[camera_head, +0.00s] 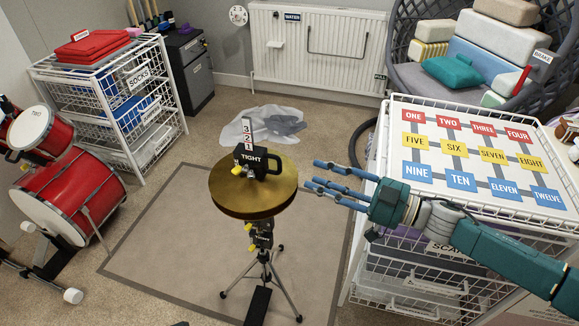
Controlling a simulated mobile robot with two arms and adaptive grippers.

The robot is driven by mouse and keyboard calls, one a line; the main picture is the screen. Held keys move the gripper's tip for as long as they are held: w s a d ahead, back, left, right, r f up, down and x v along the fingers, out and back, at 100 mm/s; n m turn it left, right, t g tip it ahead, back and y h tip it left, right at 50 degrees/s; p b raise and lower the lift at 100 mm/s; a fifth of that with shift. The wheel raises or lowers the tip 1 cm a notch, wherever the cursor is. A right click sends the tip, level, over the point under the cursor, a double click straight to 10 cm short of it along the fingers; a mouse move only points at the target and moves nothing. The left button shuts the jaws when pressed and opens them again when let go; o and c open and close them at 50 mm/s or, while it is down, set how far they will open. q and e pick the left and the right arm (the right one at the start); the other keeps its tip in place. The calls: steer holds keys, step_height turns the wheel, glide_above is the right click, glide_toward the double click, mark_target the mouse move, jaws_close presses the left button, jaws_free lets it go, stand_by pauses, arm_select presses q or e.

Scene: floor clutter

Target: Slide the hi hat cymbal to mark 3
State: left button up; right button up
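The gold hi hat cymbal (228,200) sits level on a black tripod stand (264,262) in the middle of the view. A black clutch block labelled TIGHT (258,162) sits on top of it. A white scale strip marked 3, 2, 1 (248,131) rises above the block, with 3 at the top and 1 lowest, just over the block. My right gripper (313,174) reaches in from the right with its blue fingers spread apart and empty. Its fingertips are just right of the cymbal's edge; I cannot tell the exact gap in depth. My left gripper is not in view.
A white wire rack with a numbered board (488,195) stands under my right arm. A red drum set (72,190) is at left, near a wire basket rack (121,122). A plastic bag (262,124) lies behind the stand. The mat (175,245) around the stand is mostly clear.

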glide_above(290, 184)
steer(key=shift+b, duration=0.35)
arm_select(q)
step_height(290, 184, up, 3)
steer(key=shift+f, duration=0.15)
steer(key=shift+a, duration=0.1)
arm_select(e)
jaws_close()
